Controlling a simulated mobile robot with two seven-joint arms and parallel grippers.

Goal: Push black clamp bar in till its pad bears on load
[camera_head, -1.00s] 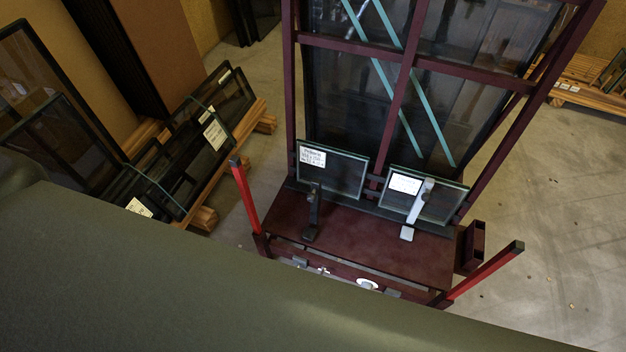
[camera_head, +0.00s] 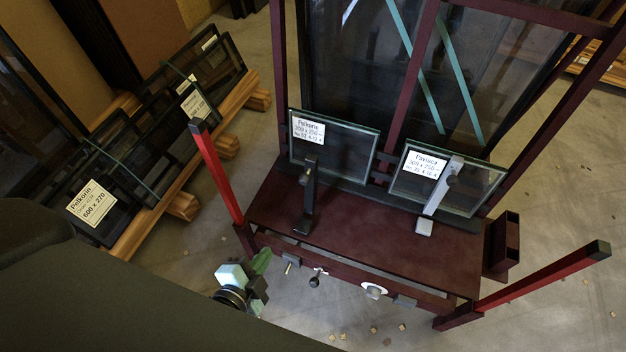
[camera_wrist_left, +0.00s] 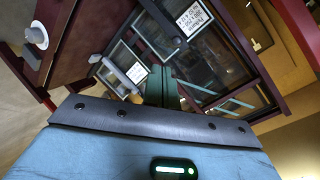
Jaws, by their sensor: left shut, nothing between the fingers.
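The black clamp bar (camera_head: 310,200) stands upright on the left of the dark red rack deck, in front of the left glass pane (camera_head: 345,150) with a Pelkorin label. A dark knob is near its top. Whether its pad touches the pane cannot be told. The light grey clamp bar (camera_head: 440,192) leans in front of the right labelled pane (camera_head: 475,190). My left gripper (camera_head: 262,262) is low at the left, outside the front rail, apart from the black bar. Its green fingers (camera_wrist_left: 162,88) are shut and empty in the wrist view. My right gripper is out of view.
Red posts (camera_head: 217,172) and (camera_head: 545,277) flank the rack. The front rail (camera_head: 340,268) carries knobs and a white round fitting (camera_head: 374,292). Framed glass (camera_head: 150,150) leans on wooden bearers at left. Free deck (camera_head: 365,225) lies between the two bars.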

